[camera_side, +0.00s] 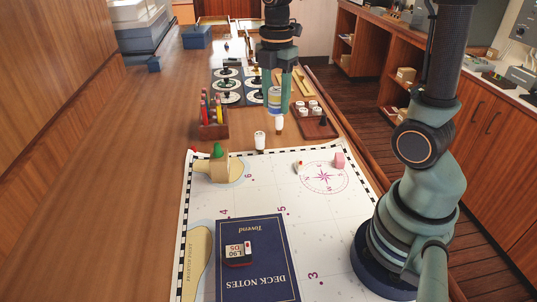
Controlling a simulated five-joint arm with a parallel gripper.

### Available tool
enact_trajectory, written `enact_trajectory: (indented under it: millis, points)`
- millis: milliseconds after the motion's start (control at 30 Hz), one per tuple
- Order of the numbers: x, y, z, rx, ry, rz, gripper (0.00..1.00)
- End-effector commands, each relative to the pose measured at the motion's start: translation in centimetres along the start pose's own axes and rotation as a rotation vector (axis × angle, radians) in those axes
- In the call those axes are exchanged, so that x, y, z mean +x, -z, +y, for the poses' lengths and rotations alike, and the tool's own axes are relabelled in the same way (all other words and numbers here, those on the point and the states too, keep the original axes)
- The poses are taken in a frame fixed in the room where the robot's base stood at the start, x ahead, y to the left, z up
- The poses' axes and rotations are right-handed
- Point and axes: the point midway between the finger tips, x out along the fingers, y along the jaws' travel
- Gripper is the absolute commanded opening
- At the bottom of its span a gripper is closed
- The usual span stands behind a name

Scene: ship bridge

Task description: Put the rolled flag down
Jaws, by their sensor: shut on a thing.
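My gripper (277,105) hangs in the upper middle of the view, fingers pointing down. It is shut on the rolled flag (275,99), a small upright roll with blue and yellowish bands between the fingers. The flag appears to be above the wooden table (150,185), just beyond the chart's far edge; the exact gap below it is hard to tell. A small white cylinder (279,124) shows just below the flag, and another white cylinder (260,140) stands to its lower left.
A wooden pen holder (214,130) stands left of my gripper, and a wooden tray (322,130) with white pieces stands right. Dark mats with round discs (227,85) lie behind. The chart (330,225) bears a blue book (255,275). The table's left side is clear.

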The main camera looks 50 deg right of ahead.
Motion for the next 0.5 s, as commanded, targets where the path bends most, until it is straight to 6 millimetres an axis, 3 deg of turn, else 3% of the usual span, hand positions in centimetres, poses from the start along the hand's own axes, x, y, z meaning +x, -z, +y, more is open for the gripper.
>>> enact_trajectory:
  millis: [33, 100, 300, 500]
  points:
    - [0.0, -2.5, 0.1, 0.064, 0.001, 0.0, 0.0]
    - [0.0, -5.5, 0.1, 0.14, 0.001, 0.001, 0.0]
    - [0.0, -13.2, -1.1, 0.327, 0.0, 0.001, 0.0]
    - [0.0, -17.6, -2.6, 0.435, -0.001, 0.0, 0.0]
